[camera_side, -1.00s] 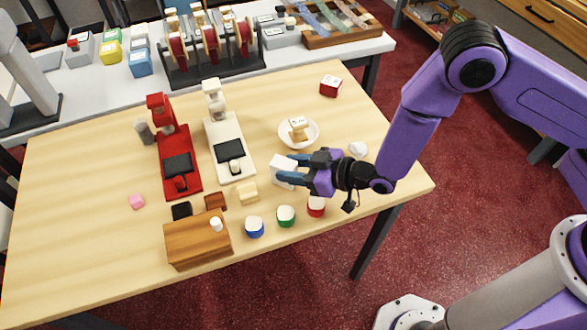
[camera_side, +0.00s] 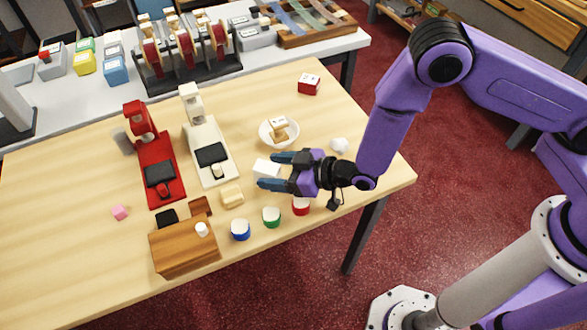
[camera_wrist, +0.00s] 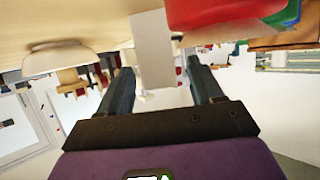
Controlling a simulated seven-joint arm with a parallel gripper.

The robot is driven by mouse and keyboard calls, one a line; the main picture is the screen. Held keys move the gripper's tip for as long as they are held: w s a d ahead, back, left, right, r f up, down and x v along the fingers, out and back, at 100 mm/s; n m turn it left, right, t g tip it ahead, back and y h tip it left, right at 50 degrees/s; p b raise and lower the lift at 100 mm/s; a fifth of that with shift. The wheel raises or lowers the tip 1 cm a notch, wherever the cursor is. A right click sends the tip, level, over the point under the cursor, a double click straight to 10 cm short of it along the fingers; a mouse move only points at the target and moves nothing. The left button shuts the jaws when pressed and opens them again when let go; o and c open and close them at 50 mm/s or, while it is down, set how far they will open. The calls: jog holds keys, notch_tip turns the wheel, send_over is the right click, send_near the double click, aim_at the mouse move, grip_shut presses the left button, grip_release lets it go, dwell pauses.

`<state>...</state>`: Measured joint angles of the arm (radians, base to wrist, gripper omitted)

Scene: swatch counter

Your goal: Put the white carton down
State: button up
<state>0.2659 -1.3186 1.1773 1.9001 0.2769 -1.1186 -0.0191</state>
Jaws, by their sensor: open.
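The white carton (camera_side: 266,167) stands on the wooden table (camera_side: 90,250), in front of the white bowl (camera_side: 265,135). My gripper (camera_side: 268,172) is open around it, with one blue finger on each side. In the wrist view the carton (camera_wrist: 152,45) shows between the two fingers of my gripper (camera_wrist: 153,66), with a visible gap on each side. The carton seems to rest on the table; its lower part is partly hidden in the side view.
Red (camera_side: 301,206), green (camera_side: 271,217) and blue (camera_side: 240,230) jars stand near the front edge. A cream block (camera_side: 232,195) lies left of the carton. A red press (camera_side: 158,175) and a white press (camera_side: 211,155) stand further left. A white lump (camera_side: 339,145) lies behind my wrist.

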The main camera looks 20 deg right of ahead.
jog(key=v, duration=1.2)
jog(key=s+d+r+n+g+h, duration=0.1)
jog(key=s+d+r+g+h, duration=0.2)
jog(key=s+d+r, duration=0.2)
jog(key=s+d+r+n+g+h, duration=0.1)
jog(key=s+d+r+g+h, duration=0.2)
jog(key=d, duration=0.8)
jog(key=s+d+r+n+g+h, duration=0.1)
jog(key=s+d+r+g+h, duration=0.2)
jog(key=s+d+r, duration=0.5)
jog(key=shift+s+n, duration=0.3)
jog(key=shift+s, duration=0.5)
jog(key=shift+d+r, duration=0.1)
